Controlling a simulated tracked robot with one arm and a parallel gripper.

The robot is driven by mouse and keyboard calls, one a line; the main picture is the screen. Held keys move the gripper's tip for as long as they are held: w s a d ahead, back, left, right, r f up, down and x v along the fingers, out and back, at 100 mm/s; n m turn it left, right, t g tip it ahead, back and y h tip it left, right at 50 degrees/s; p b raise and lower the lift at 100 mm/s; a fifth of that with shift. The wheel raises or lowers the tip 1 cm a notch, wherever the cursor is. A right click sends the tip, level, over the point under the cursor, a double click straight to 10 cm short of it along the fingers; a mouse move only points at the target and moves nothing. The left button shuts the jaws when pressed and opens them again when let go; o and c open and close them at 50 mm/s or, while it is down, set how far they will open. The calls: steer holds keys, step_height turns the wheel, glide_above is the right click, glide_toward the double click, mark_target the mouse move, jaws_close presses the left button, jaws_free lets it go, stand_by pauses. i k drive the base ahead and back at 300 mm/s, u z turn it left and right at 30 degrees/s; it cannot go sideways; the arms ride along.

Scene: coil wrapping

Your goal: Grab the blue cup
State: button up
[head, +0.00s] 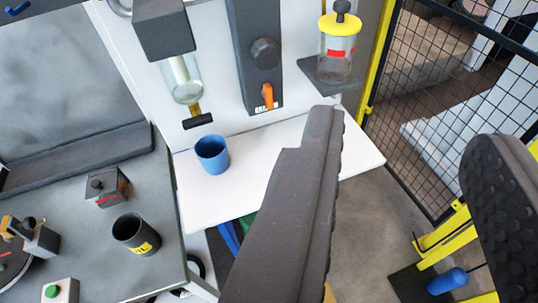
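The blue cup (212,156) stands upright on a white shelf (205,205), near its left end. My gripper (400,150) shows as two dark fingers, one in the lower middle and one at the right edge, spread wide apart with nothing between them. The left finger covers part of the shelf to the right of the cup. The cup is to the left of both fingers, not between them, and looks farther away than they are.
A dispenser with an orange lever (268,95) hangs above the shelf, beside a yellow-lidded jar (338,45). A grey table (85,235) at left holds a black mug (136,234) and a small dark box (106,187). Black mesh fencing (460,80) stands at right.

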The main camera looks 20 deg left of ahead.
mark_target(217, 165)
steer(key=z, duration=2.05)
steer(key=k, duration=1.9)
steer(key=u, duration=2)
steer(key=i, duration=1.05)
steer(key=z, duration=0.05)
